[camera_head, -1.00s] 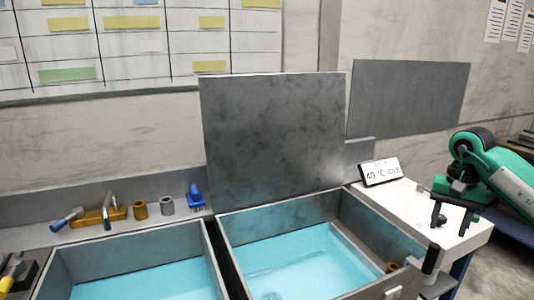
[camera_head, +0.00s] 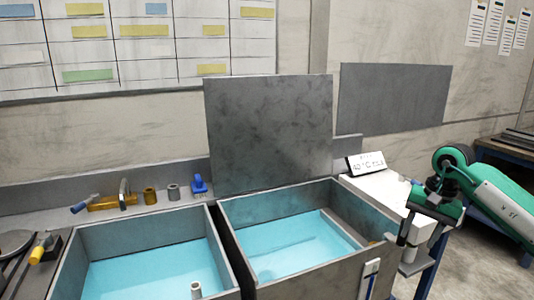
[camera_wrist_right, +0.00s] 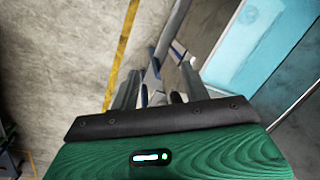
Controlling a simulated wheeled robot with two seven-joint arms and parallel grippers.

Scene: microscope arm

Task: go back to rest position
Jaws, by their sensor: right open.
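My right arm is green and comes in from the right in the head view. My right gripper (camera_head: 420,233) is open and points down, beside the right-hand tank's near right corner and in front of the white stand. I see nothing between its fingers. In the right wrist view the dark fingers (camera_wrist_right: 158,85) are apart above grey floor with a yellow line, with the tank's blue water at the upper right. My left gripper is not in view.
Two grey tanks with blue water stand in front; the right one (camera_head: 355,268) has a raised lid (camera_head: 270,135). A display (camera_head: 366,163) sits on the white stand (camera_head: 385,190). Tools and rings lie on the back ledge. Open floor (camera_head: 480,270) is at the right.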

